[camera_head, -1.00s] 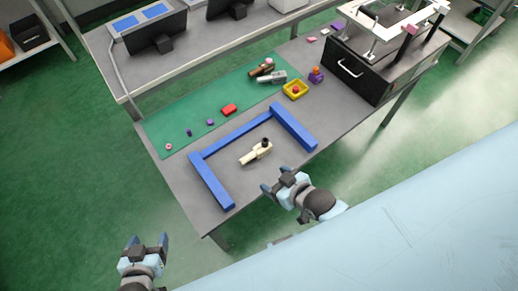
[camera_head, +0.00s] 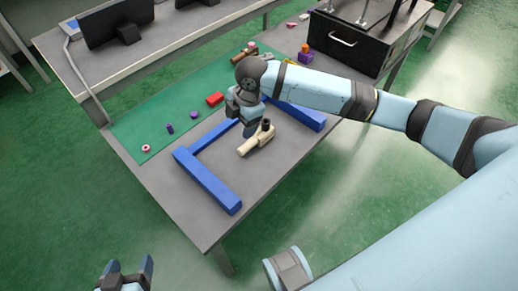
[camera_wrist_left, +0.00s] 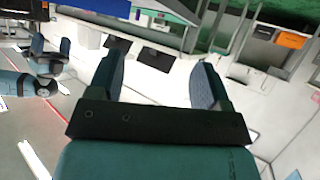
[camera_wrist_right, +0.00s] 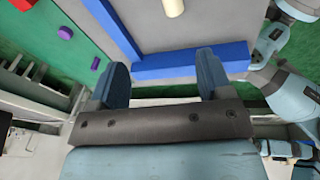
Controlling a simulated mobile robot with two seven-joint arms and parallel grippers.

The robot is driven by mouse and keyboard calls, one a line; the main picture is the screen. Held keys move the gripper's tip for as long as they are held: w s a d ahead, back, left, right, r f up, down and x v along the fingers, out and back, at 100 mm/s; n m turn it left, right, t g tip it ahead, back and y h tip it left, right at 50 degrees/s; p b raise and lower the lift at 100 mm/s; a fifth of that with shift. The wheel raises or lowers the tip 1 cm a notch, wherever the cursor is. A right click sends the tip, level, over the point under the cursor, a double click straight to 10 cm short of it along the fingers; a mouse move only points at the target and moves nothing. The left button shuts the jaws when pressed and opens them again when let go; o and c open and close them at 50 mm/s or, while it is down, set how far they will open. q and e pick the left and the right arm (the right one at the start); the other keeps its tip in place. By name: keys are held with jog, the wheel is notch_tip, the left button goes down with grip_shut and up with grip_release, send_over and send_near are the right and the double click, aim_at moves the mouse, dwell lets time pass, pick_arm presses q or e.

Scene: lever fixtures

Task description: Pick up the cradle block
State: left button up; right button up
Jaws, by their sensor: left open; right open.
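I cannot tell for sure which piece is the cradle block. A cream piece with a dark round top (camera_head: 256,141) lies on the grey table inside the blue bars; its end shows at the top of the right wrist view (camera_wrist_right: 172,7). A red block (camera_head: 214,99) lies on the green mat. My right gripper (camera_head: 245,127) is open and empty above the table, just behind the cream piece; its spread fingers show in the right wrist view (camera_wrist_right: 163,72). My left gripper (camera_head: 127,270) is open and empty, off the table at lower left; its fingers also show in the left wrist view (camera_wrist_left: 162,85).
Blue bars (camera_head: 207,180) frame the middle of the table. Purple pieces (camera_head: 170,128) and a pink ring (camera_head: 146,148) lie on the green mat (camera_head: 150,115). A black box (camera_head: 352,40) stands at the back right. My right arm hides part of the table.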

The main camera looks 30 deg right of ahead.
jog(key=r+n+g+h+b, duration=0.1)
jog(key=n+h+b, duration=0.1)
jog(key=b, duration=0.1)
send_over(256, 136)
notch_tip(256, 136, down, 7)
jog(key=shift+s+d+r+b, duration=0.1)
jog(key=shift+d+b, duration=0.05)
jog(key=shift+b, duration=0.75)
notch_tip(256, 136, down, 2)
jog(key=shift+b, duration=0.35)
notch_tip(256, 136, down, 4)
jog(key=shift+r+b, duration=0.15)
jog(key=shift+b, duration=0.75)
jog(key=shift+f, duration=0.4)
pick_arm(q)
jog(key=w+d+r+t+h, duration=0.2)
jog(key=d+r+t+h, duration=0.1)
jog(key=d+r+t, duration=0.1)
jog(key=shift+w+r, duration=0.3)
jog(key=shift+r, duration=0.45)
pick_arm(e)
jog(key=c, duration=1.1)
